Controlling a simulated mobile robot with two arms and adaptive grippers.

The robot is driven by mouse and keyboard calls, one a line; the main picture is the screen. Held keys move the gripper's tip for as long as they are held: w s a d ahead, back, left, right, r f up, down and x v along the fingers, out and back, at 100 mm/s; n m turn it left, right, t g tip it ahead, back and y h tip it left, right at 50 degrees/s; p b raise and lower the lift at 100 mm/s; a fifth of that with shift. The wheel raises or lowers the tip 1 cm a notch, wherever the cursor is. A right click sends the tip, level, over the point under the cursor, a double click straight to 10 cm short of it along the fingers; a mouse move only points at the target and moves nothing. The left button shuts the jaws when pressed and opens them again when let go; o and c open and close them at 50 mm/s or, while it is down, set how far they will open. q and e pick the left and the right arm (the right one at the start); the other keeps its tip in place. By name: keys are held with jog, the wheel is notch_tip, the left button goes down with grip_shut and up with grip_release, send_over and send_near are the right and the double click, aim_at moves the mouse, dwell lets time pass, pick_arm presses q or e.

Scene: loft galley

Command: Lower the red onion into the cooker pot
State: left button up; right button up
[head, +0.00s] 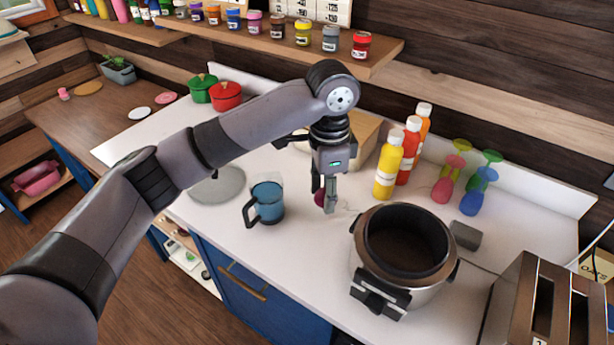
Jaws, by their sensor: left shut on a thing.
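The red onion (319,198) shows as a small purple shape, mostly hidden behind the fingers of my left gripper (325,200). The left gripper points down and is shut on the onion, just left of the cooker pot. I cannot tell whether the onion touches the counter. The cooker pot (363,250) is a silver, open-topped pot with a dark inside, standing at the front right of the counter. Its inside looks empty from here. My right gripper is not in view.
A blue mug (267,198) stands left of the gripper. A yellow bottle (388,168) and other sauce bottles stand behind the pot. A grey block (465,235) is right of the pot, and a toaster (540,305) is at front right. A wooden shelf (300,45) with jars runs above.

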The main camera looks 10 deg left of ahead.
pick_arm(q)
jog(key=d+r+p, duration=0.2)
jog(key=d+p, duration=0.2)
jog(key=d, duration=0.1)
send_over(398, 259)
notch_tip(398, 259, down, 5)
jog(key=shift+b, duration=0.4)
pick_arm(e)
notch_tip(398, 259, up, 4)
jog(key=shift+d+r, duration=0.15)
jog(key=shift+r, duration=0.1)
pick_arm(q)
jog(key=shift+a, duration=0.1)
jog(key=shift+f+b, duration=1.6)
jog(key=shift+f, duration=3.1)
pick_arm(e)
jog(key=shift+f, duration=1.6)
pick_arm(q)
jog(key=shift+f+b, duration=1.25)
jog(key=shift+f, duration=1.25)
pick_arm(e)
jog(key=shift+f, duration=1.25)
